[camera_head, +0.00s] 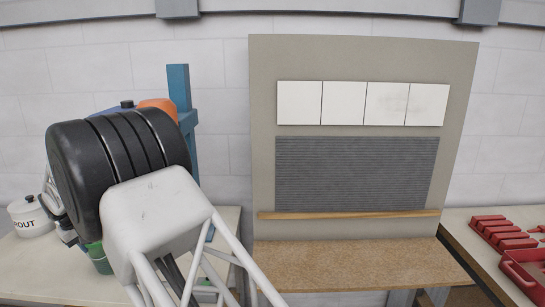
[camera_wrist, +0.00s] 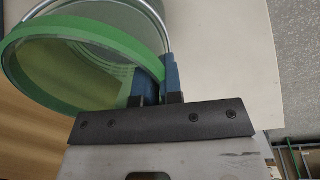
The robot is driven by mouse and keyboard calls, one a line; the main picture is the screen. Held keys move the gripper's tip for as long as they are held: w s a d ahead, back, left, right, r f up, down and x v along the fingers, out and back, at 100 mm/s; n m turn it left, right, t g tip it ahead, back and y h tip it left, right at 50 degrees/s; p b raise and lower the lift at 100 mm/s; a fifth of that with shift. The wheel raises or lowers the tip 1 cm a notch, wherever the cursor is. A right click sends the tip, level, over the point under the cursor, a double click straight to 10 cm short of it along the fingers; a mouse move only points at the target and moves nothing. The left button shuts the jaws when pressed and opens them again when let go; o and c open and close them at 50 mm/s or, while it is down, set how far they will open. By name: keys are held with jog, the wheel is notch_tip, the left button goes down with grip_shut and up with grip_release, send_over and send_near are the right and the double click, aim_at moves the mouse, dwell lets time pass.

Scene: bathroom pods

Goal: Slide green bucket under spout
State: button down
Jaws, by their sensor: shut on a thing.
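The green bucket (camera_head: 100,262) shows in the head view as a small patch on the left bench, mostly hidden behind my arm. In the wrist view, its open green rim (camera_wrist: 70,107) fills the upper left, with a thin metal handle (camera_wrist: 160,22) beside it. My gripper (camera_wrist: 160,76) has its two blue fingers shut on the bucket's wall at the right side of the rim. The bucket looks empty. I cannot make out the spout in either view.
A blue post (camera_head: 180,90) and an orange-topped item (camera_head: 158,105) rise behind my arm. A tiled panel (camera_head: 355,175) stands at centre; red trays (camera_head: 520,270) sit at right.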

jog(key=shift+a, duration=0.3)
jog(key=shift+r, duration=0.1)
dwell(0.3)
jog(key=c, duration=0.9)
grip_release()
jog(key=shift+s, duration=0.1)
jog(key=shift+o, duration=0.2)
jog(key=shift+s+a+r, duration=0.1)
jog(key=shift+s+r, duration=0.1)
jog(key=shift+r, duration=1.25)
jog(key=shift+s+a+r, duration=0.1)
jog(key=shift+s+r, duration=0.05)
jog(key=shift+r, duration=1.3)
